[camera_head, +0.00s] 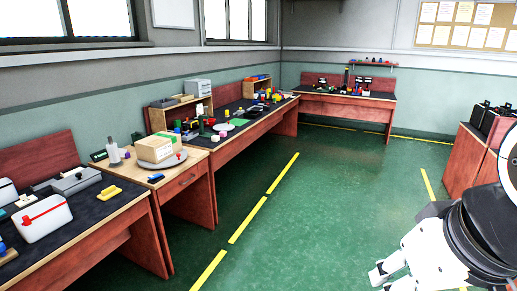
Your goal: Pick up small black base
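I cannot single out the small black base; several small dark items (189,131) stand among coloured parts on the middle left bench, too small to identify. Other small dark pieces show on the far bench (340,97). My gripper (381,278) is at the bottom right, over the green floor and well apart from every bench. Its white fingers point down and left, with the tips apart and nothing seen between them. The bottom edge of the picture cuts off part of it.
A near left bench (110,208) holds a white box with a red stripe (43,219) and a yellow part. A wooden table (185,182) carries a cardboard box (157,148) on a grey disc. A red-brown cabinet (467,162) stands right. The green floor between is clear, with yellow lines.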

